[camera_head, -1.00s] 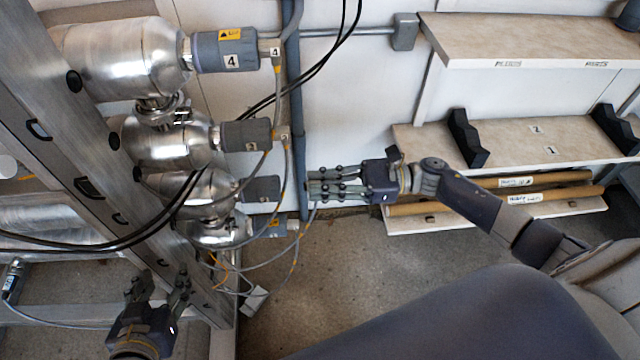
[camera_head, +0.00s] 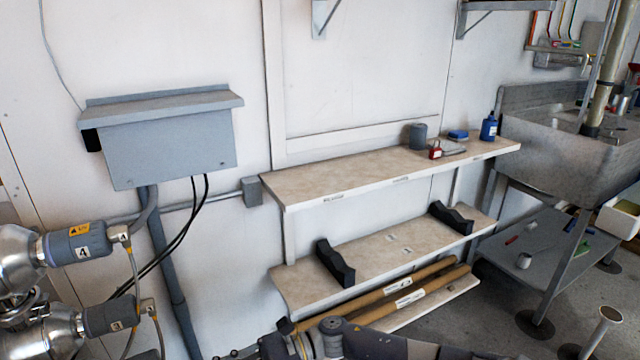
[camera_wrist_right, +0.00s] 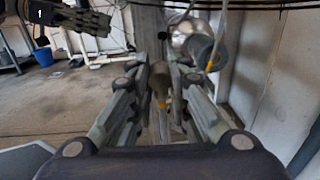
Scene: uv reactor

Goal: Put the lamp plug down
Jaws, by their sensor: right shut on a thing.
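My right gripper (camera_wrist_right: 160,72) is shut on a grey plug with a yellow band (camera_wrist_right: 160,82), which shows between its fingers in the right wrist view. In the head view only part of this gripper (camera_head: 240,353) shows at the bottom edge, and the plug cannot be made out there. My left gripper (camera_wrist_right: 95,22) shows at the upper left of the right wrist view; its finger opening is unclear.
Lamp end 4 (camera_head: 80,245) and lamp end 3 (camera_head: 108,317) have cables attached at left. An upper shelf (camera_head: 330,175) holds a grey cup, a red padlock and a blue bottle. A lower shelf (camera_head: 385,262) has black cradles. A steel sink (camera_head: 560,140) stands at right.

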